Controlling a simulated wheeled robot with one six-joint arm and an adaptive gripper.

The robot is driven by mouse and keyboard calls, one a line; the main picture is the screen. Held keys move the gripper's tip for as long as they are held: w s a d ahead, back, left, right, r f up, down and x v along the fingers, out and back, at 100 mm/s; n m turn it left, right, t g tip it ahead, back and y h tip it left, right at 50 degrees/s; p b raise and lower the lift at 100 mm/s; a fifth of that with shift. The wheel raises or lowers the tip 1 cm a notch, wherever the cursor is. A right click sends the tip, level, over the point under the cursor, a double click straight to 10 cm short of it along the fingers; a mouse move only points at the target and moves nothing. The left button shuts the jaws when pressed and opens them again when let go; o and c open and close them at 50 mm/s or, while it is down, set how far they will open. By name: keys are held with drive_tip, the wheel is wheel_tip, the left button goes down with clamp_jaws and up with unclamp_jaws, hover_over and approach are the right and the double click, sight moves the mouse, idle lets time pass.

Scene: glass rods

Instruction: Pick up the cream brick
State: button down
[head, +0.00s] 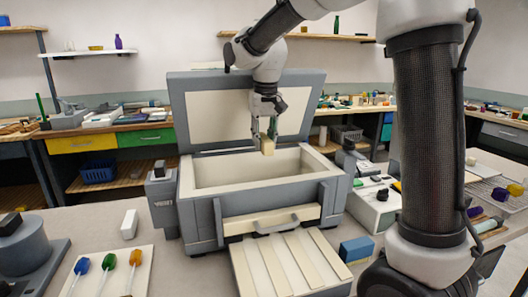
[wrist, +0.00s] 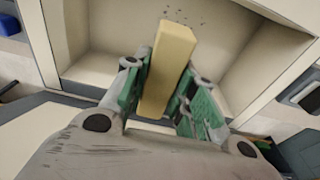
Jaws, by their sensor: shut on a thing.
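The cream brick (wrist: 168,62) is a long pale-yellow block held between the green finger pads of my gripper (wrist: 160,90) in the wrist view. In the head view my gripper (head: 264,132) points down with the cream brick (head: 267,146) at its tips. The brick is above the open grey box (head: 205,200), whose cream-lined inside shows below it. My gripper is shut on the brick. The pads cover parts of the brick's sides.
The box's lid (head: 180,115) stands open behind my gripper. A slatted cream tray (head: 290,265) lies in front of the box. A white block (head: 129,224) is at left, a blue block (head: 356,249) at right. Several coloured-tipped rods lie on a white board (head: 145,262).

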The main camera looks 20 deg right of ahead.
drive_tip(key=shift+r, duration=0.2)
drive_tip(key=s, duration=1.6)
drive_tip(key=shift+s, duration=0.1)
